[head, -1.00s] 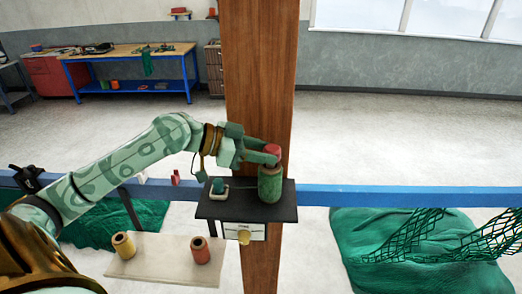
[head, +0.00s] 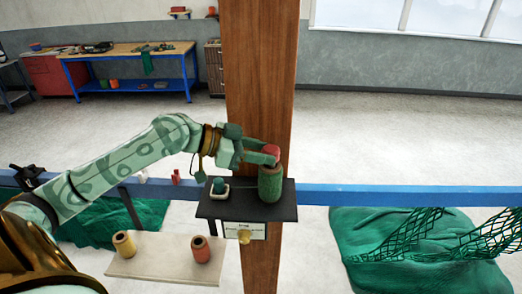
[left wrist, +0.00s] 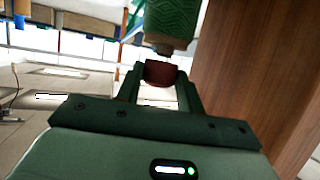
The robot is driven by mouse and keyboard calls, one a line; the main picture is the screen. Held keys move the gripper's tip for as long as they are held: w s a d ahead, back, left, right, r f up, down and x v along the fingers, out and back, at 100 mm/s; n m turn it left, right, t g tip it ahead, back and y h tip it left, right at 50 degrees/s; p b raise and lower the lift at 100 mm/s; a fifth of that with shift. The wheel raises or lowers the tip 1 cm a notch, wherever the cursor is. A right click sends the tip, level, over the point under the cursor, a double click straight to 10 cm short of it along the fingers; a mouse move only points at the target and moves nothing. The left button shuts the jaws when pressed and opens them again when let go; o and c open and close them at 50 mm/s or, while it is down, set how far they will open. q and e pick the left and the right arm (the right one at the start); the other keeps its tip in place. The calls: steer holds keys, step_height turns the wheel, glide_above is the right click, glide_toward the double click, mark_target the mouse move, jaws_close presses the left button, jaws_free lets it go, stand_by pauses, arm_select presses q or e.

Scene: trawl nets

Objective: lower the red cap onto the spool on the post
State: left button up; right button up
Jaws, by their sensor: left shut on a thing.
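The red cap (head: 271,149) is between the fingers of my left gripper (head: 267,154), which is shut on it. In the left wrist view the cap (left wrist: 160,72) sits between the two fingertips (left wrist: 160,76). The green spool (head: 270,184) stands upright on a dark shelf (head: 232,212) at the wooden post (head: 262,60). The cap is right above the spool's top in the head view. In the left wrist view the spool (left wrist: 172,20) ends close to the cap, with a narrow stub between them. I cannot tell whether they touch. My right gripper is not in view.
A teal piece (head: 218,186) stands on the shelf left of the spool. A blue rail (head: 400,196) runs behind. Green nets (head: 400,250) lie at right.

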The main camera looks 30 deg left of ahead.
arm_select(q)
steer(key=shift+f, duration=0.2)
steer(key=shift+f+b, duration=0.35)
steer(key=shift+f, duration=0.1)
steer(key=o, duration=1)
steer(key=shift+o, duration=0.2)
steer(key=b+v, duration=0.2)
steer(key=v, duration=1.4)
steer(key=shift+s+a, duration=0.1)
